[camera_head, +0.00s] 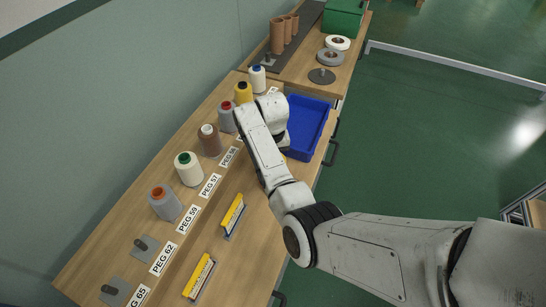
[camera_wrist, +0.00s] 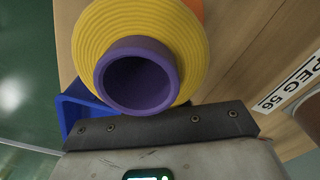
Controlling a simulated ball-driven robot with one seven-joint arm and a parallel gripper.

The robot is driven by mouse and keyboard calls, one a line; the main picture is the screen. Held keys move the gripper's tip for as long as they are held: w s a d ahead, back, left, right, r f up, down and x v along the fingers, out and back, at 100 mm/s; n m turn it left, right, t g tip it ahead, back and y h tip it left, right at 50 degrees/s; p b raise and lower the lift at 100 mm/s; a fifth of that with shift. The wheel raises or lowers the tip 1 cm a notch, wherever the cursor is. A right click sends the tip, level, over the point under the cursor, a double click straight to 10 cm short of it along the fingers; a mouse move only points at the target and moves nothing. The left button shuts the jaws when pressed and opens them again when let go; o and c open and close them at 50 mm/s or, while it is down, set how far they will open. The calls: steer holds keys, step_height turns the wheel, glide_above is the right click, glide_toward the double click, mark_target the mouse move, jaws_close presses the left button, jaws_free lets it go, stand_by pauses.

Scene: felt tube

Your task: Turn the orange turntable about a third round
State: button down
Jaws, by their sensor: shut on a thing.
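A strip of orange (camera_wrist: 194,8), perhaps the turntable, shows at the top of the wrist view, mostly hidden behind a yellow thread cone. In the head view my arm hides this place and no turntable shows. The yellow cone (camera_wrist: 192,50) with a purple core (camera_wrist: 139,76) is right in front of my gripper (camera_wrist: 160,124), its hollow end towards the camera. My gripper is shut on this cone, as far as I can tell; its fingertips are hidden. In the head view the gripper end is hidden behind my forearm, beside the blue bin.
A blue bin (camera_head: 309,126) stands right of my arm; its edge also shows in the wrist view (camera_wrist: 72,106). A row of thread cones (camera_head: 188,169) stands left, another yellow cone (camera_head: 243,92) among them. Yellow-topped blocks (camera_head: 233,213) lie nearer. The front bench (camera_head: 245,262) has bare wood.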

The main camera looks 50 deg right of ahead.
stand_by(0.3)
steer(key=c, duration=1.1)
jaws_free()
step_height(320, 180, up, 11)
steer(key=shift+f+b, duration=0.1)
steer(key=shift+b, duration=0.45)
